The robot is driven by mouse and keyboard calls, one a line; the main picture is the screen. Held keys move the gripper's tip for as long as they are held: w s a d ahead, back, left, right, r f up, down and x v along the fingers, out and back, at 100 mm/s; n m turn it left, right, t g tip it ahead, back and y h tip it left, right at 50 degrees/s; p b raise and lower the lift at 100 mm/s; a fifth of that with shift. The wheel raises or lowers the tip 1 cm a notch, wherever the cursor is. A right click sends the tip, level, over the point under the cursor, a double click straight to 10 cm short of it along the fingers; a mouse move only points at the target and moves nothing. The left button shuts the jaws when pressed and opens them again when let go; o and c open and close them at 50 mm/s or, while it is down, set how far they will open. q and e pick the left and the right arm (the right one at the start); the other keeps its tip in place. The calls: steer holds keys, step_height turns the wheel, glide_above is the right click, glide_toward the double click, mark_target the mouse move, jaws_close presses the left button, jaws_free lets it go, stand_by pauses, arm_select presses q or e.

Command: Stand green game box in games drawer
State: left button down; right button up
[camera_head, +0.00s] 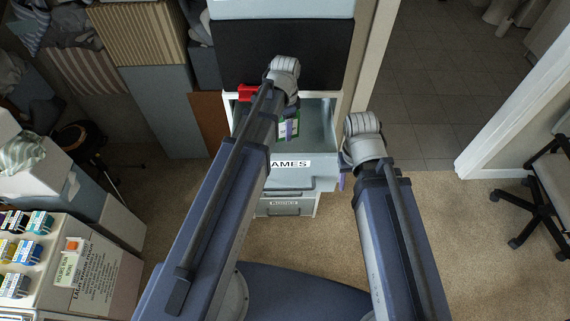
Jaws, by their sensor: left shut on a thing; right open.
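The games drawer (325,168) is pulled open in the cabinet at the centre; its front label reads "AMES", with the first letter hidden by my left arm. The green game box (282,132) shows as a small green patch inside the drawer opening, mostly hidden behind my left arm and gripper. My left gripper (292,128) reaches down into the drawer and is shut on the green game box. Whether the box touches the drawer floor cannot be seen. My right gripper (342,182) is open, low beside the drawer's right front corner, and mostly hidden by its own wrist.
A red object (247,92) sits at the opening's upper left. A lower labelled drawer (285,207) is under the games drawer. A shelf unit with small coloured boxes (38,222) stands at left. A chair (545,190) is at right. Carpet between drawer and chair is clear.

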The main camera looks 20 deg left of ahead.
mark_target(296, 121)
arm_select(q)
step_height(296, 121, down, 11)
steer(key=b, duration=0.9)
steer(key=shift+f, duration=0.1)
steer(key=r+m+p, duration=0.1)
steer(key=r+p, duration=0.3)
steer(key=w+d+r+m+p, duration=0.1)
steer(key=r+p, duration=0.2)
steer(key=d+r+m+p, duration=0.1)
steer(key=r+p, duration=0.3)
steer(key=shift+w+d+r+p, duration=0.25)
steer(key=shift+w+r+p, duration=0.05)
steer(key=shift+w, duration=0.1)
steer(key=shift+w+d+r+m+p, duration=0.1)
steer(key=shift+d+r+m+p, duration=0.15)
steer(key=shift+r+p, duration=0.35)
step_height(296, 121, down, 14)
steer(key=b, duration=1.4)
steer(key=shift+f, duration=0.1)
steer(key=shift+a, duration=0.2)
steer(key=s+a, duration=0.1)
steer(key=a, duration=0.2)
steer(key=shift+s, duration=0.35)
steer(key=shift+a+f+b, duration=0.2)
steer(key=shift+f+b, duration=0.35)
steer(key=shift+b, duration=0.1)
arm_select(e)
step_height(296, 121, down, 14)
steer(key=shift+r, duration=0.2)
